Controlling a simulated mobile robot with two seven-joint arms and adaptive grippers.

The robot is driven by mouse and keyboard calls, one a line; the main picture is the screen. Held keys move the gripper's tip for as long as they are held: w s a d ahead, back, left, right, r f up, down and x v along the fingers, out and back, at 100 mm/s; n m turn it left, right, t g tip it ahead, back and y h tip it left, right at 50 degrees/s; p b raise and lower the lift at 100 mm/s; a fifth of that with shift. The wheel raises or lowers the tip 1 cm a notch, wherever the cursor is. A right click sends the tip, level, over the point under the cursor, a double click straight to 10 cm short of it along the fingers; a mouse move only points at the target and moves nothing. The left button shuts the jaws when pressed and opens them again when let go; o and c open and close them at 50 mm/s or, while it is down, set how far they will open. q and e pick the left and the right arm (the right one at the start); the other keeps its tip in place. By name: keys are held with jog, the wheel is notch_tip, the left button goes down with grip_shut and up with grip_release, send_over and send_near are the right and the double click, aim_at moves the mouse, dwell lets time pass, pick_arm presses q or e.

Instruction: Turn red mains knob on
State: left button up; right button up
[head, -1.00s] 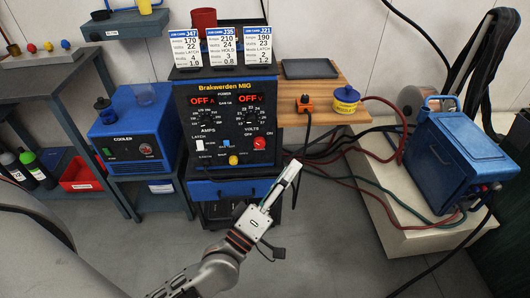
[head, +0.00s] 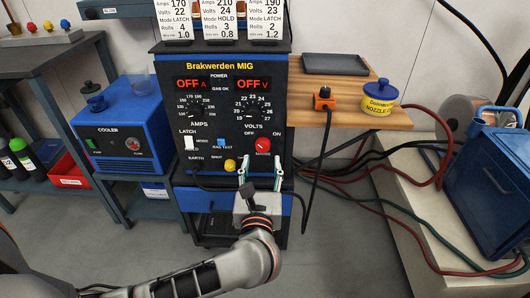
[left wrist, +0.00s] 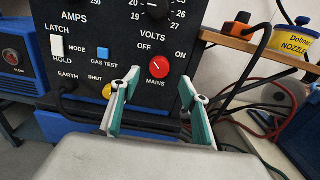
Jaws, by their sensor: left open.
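The red mains knob (head: 263,145) is at the lower right of the black Brakwerden MIG panel (head: 222,122), between the OFF and ON labels. Its white pointer line slants toward OFF, and both displays read OFF. The knob also shows in the left wrist view (left wrist: 159,68), just beyond my fingertips. My left gripper (head: 260,166) is open and empty, just below and in front of the knob, with fingers pointing at the panel. In the left wrist view the two green-lined fingers (left wrist: 162,92) stand apart, the knob showing between them. No contact shows. My right gripper is not in view.
The yellow shut knob (head: 230,165) and blue gas test switch (head: 221,143) sit left of the red knob. An orange plug (head: 324,99) with a hanging black cable is to the right, on the wooden shelf (head: 390,116). The blue cooler (head: 120,130) stands left.

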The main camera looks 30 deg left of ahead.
aim_at(263, 147)
pick_arm(q)
jog(key=b+x, duration=0.1)
jog(key=x, duration=0.4)
jog(key=shift+f, duration=0.1)
jog(key=shift+w+a, duration=0.35)
jog(key=shift+w, duration=0.1)
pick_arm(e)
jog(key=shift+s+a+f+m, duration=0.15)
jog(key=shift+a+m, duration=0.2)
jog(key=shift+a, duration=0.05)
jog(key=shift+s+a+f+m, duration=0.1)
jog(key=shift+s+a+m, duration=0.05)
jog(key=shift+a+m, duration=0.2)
pick_arm(q)
jog(key=c, duration=1.1)
